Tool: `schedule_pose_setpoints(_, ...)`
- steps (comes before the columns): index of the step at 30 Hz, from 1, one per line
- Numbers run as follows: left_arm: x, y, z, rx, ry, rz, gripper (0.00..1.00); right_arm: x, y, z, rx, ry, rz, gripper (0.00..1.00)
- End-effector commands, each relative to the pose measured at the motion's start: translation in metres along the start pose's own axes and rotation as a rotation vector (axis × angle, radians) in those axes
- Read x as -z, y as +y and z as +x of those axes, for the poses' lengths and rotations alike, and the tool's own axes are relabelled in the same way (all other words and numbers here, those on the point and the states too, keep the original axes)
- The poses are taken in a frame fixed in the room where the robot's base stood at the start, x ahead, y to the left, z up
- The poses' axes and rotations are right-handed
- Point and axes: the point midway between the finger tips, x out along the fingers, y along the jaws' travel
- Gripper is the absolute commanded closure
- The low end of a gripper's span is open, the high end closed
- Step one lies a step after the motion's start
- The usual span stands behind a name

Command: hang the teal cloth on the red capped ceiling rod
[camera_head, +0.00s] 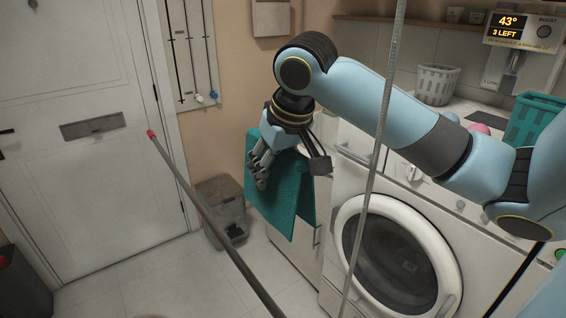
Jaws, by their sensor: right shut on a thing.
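The teal cloth (292,200) hangs folded from my right gripper (260,172), which is shut on it near its upper left part. The cloth hangs in the air in front of a white cabinet, clear of the floor. The red capped rod (208,217) runs from its red tip (151,134) in front of the door down to the bottom edge. In the picture, the gripper and cloth are to the right of the rod and apart from it. The rod's other end is out of view. My left gripper is not in view.
A thin grey rod (372,185) crosses the view in front of my right arm. A washing machine (345,290) stands at the right. A grey bin (222,200) is on the floor behind the rod. A teal basket (530,122) and a grey basket (436,85) stand on the counter.

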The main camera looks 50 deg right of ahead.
Motion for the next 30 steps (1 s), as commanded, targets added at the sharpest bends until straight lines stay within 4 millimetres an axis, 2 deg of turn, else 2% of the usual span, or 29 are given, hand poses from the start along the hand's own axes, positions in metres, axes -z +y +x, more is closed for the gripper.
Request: schedule_pose_setpoints(30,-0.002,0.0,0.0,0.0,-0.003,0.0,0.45,-0.003,-0.091,0.0,0.004,0.0,0.001,0.95)
